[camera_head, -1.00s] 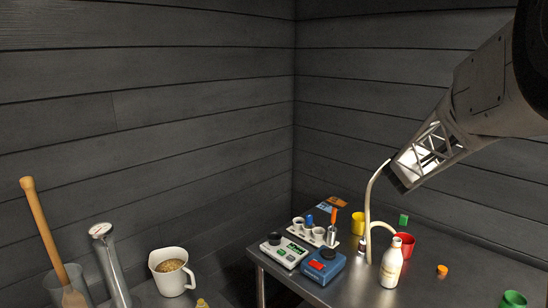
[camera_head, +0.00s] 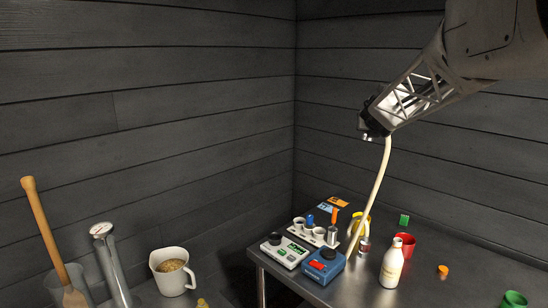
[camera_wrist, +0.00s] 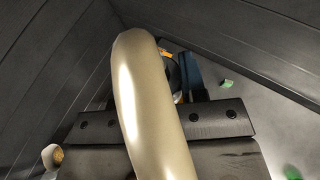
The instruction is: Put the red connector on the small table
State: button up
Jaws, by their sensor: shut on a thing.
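My gripper (camera_head: 372,124) is high above the steel table, at the lower left end of my arm. A cream hose (camera_head: 378,180) hangs from it down toward the table, and I take it to be shut on this hose. The hose also fills the middle of the wrist view (camera_wrist: 150,110), crossing the dark gripper body and hiding the fingertips. I cannot make out a red connector on the hose. A red cup-like piece (camera_head: 405,244) stands on the table behind a white bottle (camera_head: 392,264); I cannot tell whether it is the connector.
The steel table (camera_head: 440,290) carries a blue device (camera_head: 324,266), a grey-white meter (camera_head: 285,251), a yellow piece (camera_head: 361,224), a small orange piece (camera_head: 442,270) and a green piece (camera_head: 513,300). At lower left stand a jug of grain (camera_head: 172,275) and a wooden paddle (camera_head: 45,235). The table's front right is fairly clear.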

jog(key=a+r+n+y, duration=0.1)
jog(key=a+r+y, duration=0.1)
jog(key=a+r, duration=0.3)
jog(key=shift+w+a+r+n, duration=0.2)
jog(key=shift+a+r+n, duration=0.15)
jog(key=shift+r, duration=0.45)
dwell(0.4)
jog(key=shift+d, duration=0.1)
